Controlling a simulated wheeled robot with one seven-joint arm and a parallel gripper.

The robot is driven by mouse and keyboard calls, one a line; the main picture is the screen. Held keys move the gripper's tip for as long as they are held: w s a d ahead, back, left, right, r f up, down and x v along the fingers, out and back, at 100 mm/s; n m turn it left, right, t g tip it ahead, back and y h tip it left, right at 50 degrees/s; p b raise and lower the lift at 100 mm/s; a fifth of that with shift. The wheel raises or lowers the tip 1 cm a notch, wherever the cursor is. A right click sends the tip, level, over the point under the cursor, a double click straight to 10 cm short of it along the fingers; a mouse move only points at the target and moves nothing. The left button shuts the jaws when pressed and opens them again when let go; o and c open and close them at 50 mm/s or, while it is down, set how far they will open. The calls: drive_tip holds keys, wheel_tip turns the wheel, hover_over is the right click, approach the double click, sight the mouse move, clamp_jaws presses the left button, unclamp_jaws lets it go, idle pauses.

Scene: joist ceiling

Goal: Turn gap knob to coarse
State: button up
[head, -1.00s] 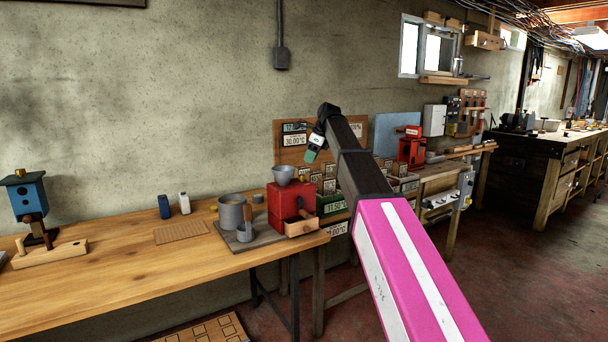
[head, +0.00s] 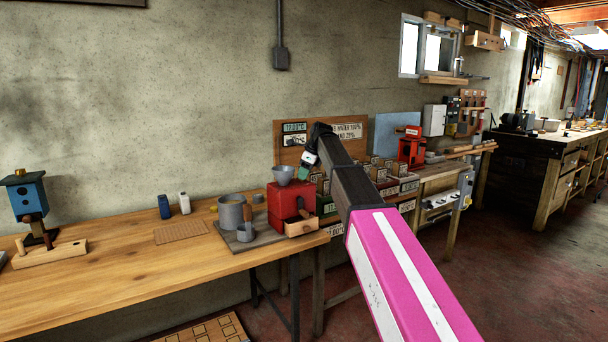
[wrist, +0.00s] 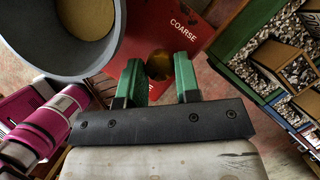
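The red mill (head: 285,205) stands on a board at the right end of the wooden bench, with a grey hopper (head: 284,173) on top. In the wrist view its red face (wrist: 190,25) carries the word COARSE. A round brassy knob (wrist: 159,65) shows on or beside that face. My gripper (wrist: 158,60) is open, its two green fingers apart, with the knob showing between their tips. I cannot tell whether either finger touches it. In the head view my gripper (head: 307,162) is above and right of the mill, next to the hopper.
The grey hopper bowl (wrist: 75,35) is close on the left in the wrist view. Bins of gravel (wrist: 275,70) lie to the right. A grey pot (head: 231,212) and a small cup (head: 245,233) stand left of the mill.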

drive_tip(key=shift+n, duration=0.4)
drive_tip(key=n, duration=0.1)
drive_tip(key=n+g, duration=0.1)
drive_tip(key=n, duration=0.1)
drive_tip(key=n+g, duration=0.1)
drive_tip(key=shift+w+n, duration=0.25)
drive_tip(key=shift+n, duration=0.15)
drive_tip(key=shift+a+n+g+h, duration=0.1)
drive_tip(key=shift+n+g+h, duration=0.3)
drive_tip(key=shift+n, duration=0.9)
drive_tip(key=shift+n+g+h, duration=0.3)
drive_tip(key=shift+n+g, duration=0.2)
drive_tip(key=shift+n, duration=0.8)
drive_tip(key=o, duration=0.6)
drive_tip(key=shift+o, duration=0.2)
drive_tip(key=shift+w, duration=0.1)
